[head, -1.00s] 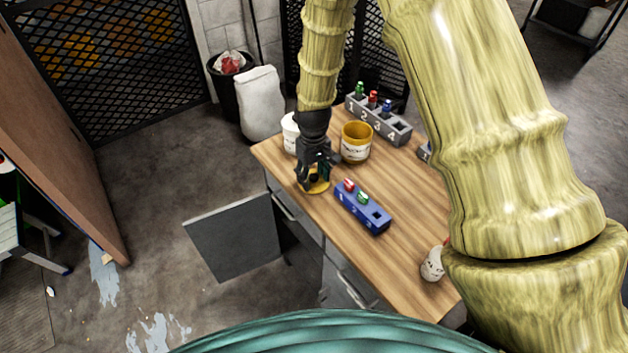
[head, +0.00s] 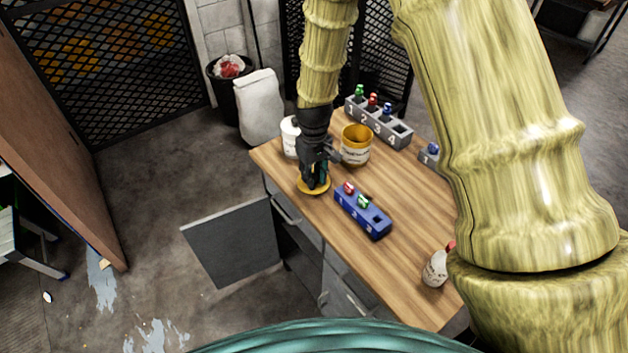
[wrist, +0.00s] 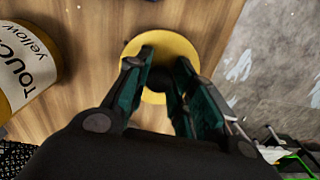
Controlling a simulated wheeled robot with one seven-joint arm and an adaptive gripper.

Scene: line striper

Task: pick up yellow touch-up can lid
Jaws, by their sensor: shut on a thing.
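The yellow touch-up can lid (head: 314,187) is a round yellow disc at the left edge of the wooden desk. In the wrist view the lid (wrist: 190,48) has a dark knob-like middle between my fingers. My gripper (head: 313,181) points down over the lid and is shut on its middle. It also shows in the wrist view (wrist: 160,80). I cannot tell whether the lid is clear of the desk. The open yellow touch-up can (head: 355,152) stands behind and right of the lid; its label shows in the wrist view (wrist: 25,75).
A blue block (head: 362,212) with red and green pieces lies right of the lid. A white can (head: 290,138) stands behind my gripper. A grey numbered rack (head: 390,128) is at the back. A white bottle (head: 436,268) stands near the front. The desk (head: 400,190) is clear at mid-right.

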